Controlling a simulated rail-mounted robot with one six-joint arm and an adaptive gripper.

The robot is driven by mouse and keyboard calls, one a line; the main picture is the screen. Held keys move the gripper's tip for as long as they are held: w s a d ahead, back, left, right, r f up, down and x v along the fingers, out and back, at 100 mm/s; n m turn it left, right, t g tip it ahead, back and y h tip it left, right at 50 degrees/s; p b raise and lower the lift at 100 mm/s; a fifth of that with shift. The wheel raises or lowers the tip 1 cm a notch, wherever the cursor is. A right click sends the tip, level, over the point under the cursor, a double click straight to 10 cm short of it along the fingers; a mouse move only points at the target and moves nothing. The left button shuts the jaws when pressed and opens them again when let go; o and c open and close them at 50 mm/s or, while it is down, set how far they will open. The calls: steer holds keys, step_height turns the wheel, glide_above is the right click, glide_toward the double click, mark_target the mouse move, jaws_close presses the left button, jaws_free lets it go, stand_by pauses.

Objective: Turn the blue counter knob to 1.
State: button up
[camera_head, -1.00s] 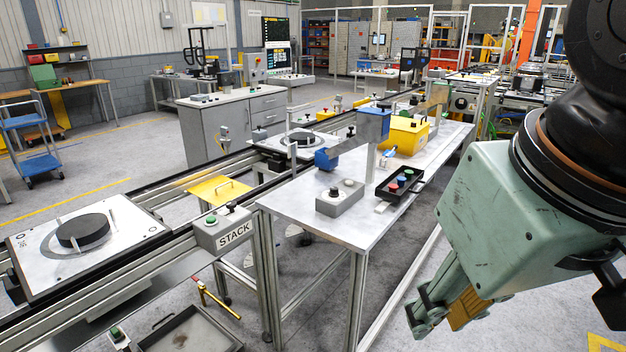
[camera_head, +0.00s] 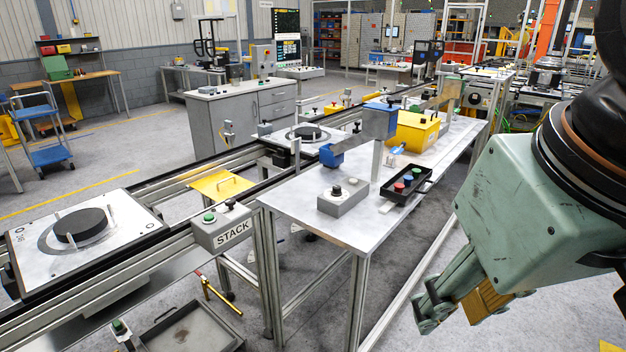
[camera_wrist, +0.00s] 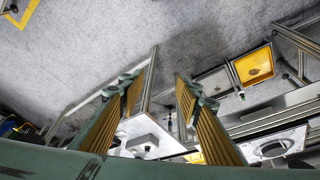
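On the metal table (camera_head: 290,205) in the head view, a black tray (camera_head: 424,187) holds red, blue and green round pieces. A grey box (camera_head: 343,205) with a black knob (camera_head: 337,190) stands left of the tray. My gripper (camera_head: 446,312) hangs in front of and right of the table, apart from everything. In the wrist view, my gripper (camera_wrist: 157,90) has its fingers spread wide with nothing between them.
A blue box (camera_head: 379,122) on a post and a yellow case (camera_head: 415,131) stand farther back on the table. The conveyor on the left carries a pallet with a black disc (camera_head: 80,224). A STACK button box (camera_head: 222,230) sits at the table's left corner. Floor right of the table is clear.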

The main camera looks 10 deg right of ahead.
steer(key=w+r+g+p, duration=0.1)
steer(key=w+r+p, duration=0.3)
steer(key=w, duration=0.7)
steer(key=w+r+p, duration=0.4)
steer(key=w, duration=0.7)
steer(key=w+r+g+p, duration=0.1)
steer(key=w+r+p, duration=0.3)
steer(key=w, duration=0.7)
steer(key=g+p, duration=0.2)
steer(key=p, duration=1)
glide_above(337, 187)
step_height(337, 187, down, 16)
steer(key=shift+w+r, duration=0.1)
steer(key=shift+f+p, duration=0.4)
steer(key=shift+f, duration=6.5)
